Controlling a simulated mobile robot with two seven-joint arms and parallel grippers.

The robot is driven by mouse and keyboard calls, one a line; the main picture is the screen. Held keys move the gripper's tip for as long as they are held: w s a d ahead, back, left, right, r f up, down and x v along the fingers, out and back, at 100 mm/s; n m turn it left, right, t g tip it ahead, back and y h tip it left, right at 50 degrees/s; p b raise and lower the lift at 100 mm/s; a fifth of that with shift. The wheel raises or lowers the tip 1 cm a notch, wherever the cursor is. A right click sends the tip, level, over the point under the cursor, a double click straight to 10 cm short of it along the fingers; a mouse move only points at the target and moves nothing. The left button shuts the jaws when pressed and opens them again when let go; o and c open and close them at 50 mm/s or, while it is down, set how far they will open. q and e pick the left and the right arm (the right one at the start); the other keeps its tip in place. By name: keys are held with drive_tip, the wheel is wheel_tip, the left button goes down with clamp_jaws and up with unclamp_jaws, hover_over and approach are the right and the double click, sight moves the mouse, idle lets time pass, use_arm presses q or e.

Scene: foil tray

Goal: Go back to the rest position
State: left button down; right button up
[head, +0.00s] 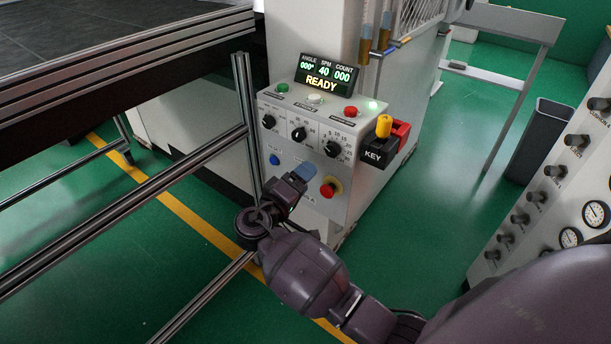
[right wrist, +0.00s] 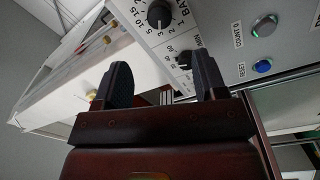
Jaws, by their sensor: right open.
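My right gripper (head: 298,178) is in front of the lower part of a light grey control panel (head: 308,150) in the head view. In the right wrist view, its two dark fingers (right wrist: 163,80) are apart with nothing between them. A gap between the fingertips and the panel cannot be judged exactly. A red emergency button with a yellow collar (head: 330,187) is just right of the gripper, and a blue button (head: 274,160) is to its left. The blue button also shows in the right wrist view (right wrist: 262,66). My left gripper is out of view.
A display (head: 328,74) reads READY above the panel's knobs and buttons. A key box (head: 383,143) juts from the panel's right side. Metal rails (head: 120,212) run at left. A gauge console (head: 570,190) and dark bin (head: 540,140) stand at right, with open green floor between.

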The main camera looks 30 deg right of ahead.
idle(0.4)
drive_tip(key=w+a+f+n+t+y, duration=0.1)
drive_tip(key=w+a+n+t+y, duration=0.35)
drive_tip(key=y, duration=0.25)
drive_tip(key=s+a+f+t+y, duration=0.2)
drive_tip(key=s+a+f+y, duration=0.1)
drive_tip(key=f+y, duration=0.35)
drive_tip(key=s+d+f+m+g+y, duration=0.1)
drive_tip(key=s+d+f, duration=0.1)
drive_tip(key=s, duration=0.7)
drive_tip(key=s+d+f+m+g+y, duration=0.1)
drive_tip(key=s+d+f, duration=0.1)
drive_tip(key=s+f, duration=0.3)
drive_tip(key=s+d+f+m+g+y, duration=0.1)
drive_tip(key=s+d+f+m, duration=0.1)
drive_tip(key=s, duration=1.1)
wheel_tip(320, 180, down, 2)
drive_tip(key=shift+s+d+f, duration=0.15)
drive_tip(key=shift+d+f, duration=0.1)
drive_tip(key=shift+d, duration=0.25)
